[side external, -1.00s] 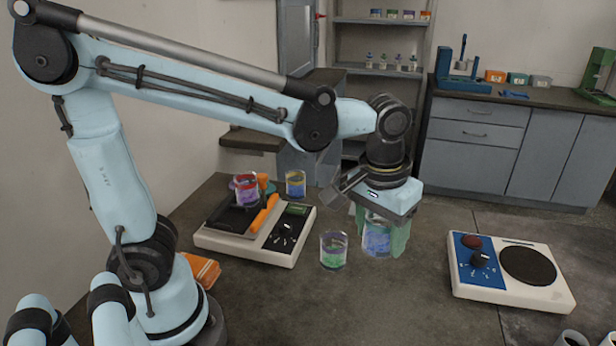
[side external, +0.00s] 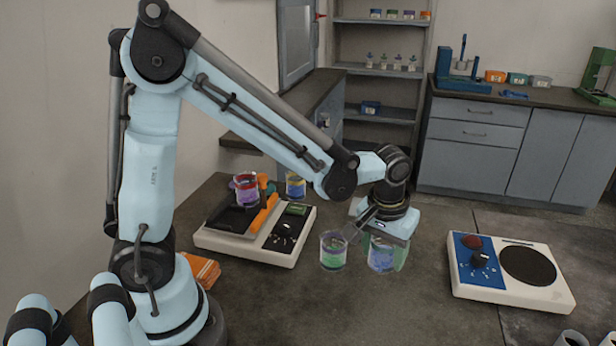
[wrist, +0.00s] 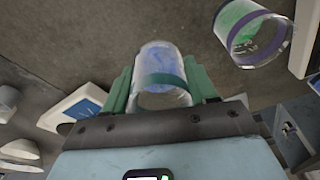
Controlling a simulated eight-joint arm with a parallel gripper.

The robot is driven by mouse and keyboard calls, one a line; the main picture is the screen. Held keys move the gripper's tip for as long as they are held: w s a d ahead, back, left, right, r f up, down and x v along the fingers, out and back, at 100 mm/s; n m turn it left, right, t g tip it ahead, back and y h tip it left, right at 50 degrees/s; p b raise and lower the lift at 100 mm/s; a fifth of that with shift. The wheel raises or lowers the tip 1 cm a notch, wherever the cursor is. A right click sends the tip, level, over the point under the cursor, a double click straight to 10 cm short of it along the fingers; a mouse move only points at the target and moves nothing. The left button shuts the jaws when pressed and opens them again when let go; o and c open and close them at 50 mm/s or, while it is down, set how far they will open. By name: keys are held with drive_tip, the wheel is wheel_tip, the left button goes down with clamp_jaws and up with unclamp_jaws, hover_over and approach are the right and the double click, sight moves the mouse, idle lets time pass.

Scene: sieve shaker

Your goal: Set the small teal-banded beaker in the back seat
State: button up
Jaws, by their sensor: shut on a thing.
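My gripper (side external: 386,250) has green fingers shut around a clear beaker with bluish contents (side external: 380,258). In the wrist view the gripper (wrist: 162,88) has a finger on each side of this beaker (wrist: 160,63), and a teal band (wrist: 165,80) shows around it. Whether its base touches the table cannot be told. A white shaker-like device (side external: 222,241) stands at left with a dark tray on top. A beaker with purple and red colours (side external: 246,190) stands at the tray's back. I cannot clearly make out an empty back seat.
A beaker with green contents (side external: 333,252) stands just left of the held one; its purple band shows in the wrist view (wrist: 245,30). A yellow-banded beaker (side external: 296,186) is behind the device. A white and blue hotplate (side external: 510,290) is at right. The table's front middle is clear.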

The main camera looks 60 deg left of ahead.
sight(378, 278)
drive_tip(key=shift+w+a+f, duration=0.3)
drive_tip(key=shift+a+f, duration=0.05)
drive_tip(key=shift+a, duration=0.15)
drive_tip(key=shift+f, duration=2)
drive_tip(key=shift+f, duration=0.15)
drive_tip(key=o, duration=1.1)
wheel_tip(378, 278, up, 12)
drive_tip(key=s, duration=0.2)
drive_tip(key=s+a+m+t, duration=0.1)
drive_tip(key=s+t, duration=0.1)
drive_tip(key=s+a+r+m+t, duration=0.1)
drive_tip(key=s+m, duration=0.1)
drive_tip(key=s, duration=0.1)
drive_tip(key=s+a+m+t, duration=0.1)
drive_tip(key=s+a+t, duration=0.1)
drive_tip(key=shift+s+r+t+h, duration=0.2)
drive_tip(key=shift+s+t+h, duration=0.1)
drive_tip(key=shift+h, duration=0.1)
